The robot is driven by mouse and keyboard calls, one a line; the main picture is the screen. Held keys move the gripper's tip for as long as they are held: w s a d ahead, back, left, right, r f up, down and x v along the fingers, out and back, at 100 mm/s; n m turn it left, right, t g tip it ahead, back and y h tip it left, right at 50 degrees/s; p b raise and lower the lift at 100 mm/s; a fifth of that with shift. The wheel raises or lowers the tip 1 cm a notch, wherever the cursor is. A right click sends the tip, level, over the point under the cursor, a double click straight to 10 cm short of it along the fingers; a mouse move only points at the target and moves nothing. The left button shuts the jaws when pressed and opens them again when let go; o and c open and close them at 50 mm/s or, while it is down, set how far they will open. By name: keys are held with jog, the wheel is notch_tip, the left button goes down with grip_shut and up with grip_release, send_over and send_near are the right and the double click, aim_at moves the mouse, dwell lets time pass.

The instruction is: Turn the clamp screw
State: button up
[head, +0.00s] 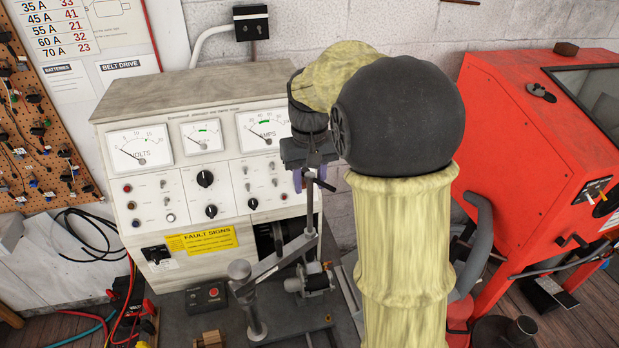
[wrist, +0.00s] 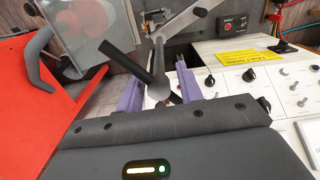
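The clamp screw (head: 309,206) stands upright on the clamp of the test bench in the head view, with a dark cross handle at its top. In the wrist view the clamp screw's grey head (wrist: 160,91) and black handle (wrist: 127,63) show between the two purple fingers. My gripper (head: 310,177) points down over the screw top. In the wrist view my gripper (wrist: 159,80) is open, with a gap to the screw head on both sides. The handle slants up to the left past the left finger. Whether a finger touches the handle cannot be told.
A bench panel (head: 155,190) with meters and knobs stands left of the screw. The clamp's grey arm (head: 275,262) and a post (head: 248,300) are below it. A red cabinet (head: 540,150) stands at the right. A small red-button box (head: 206,298) sits on the bench.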

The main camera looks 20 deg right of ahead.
jog(key=shift+f, duration=0.35)
grip_shut()
dwell(1.2)
grip_release()
jog(key=shift+r, duration=0.1)
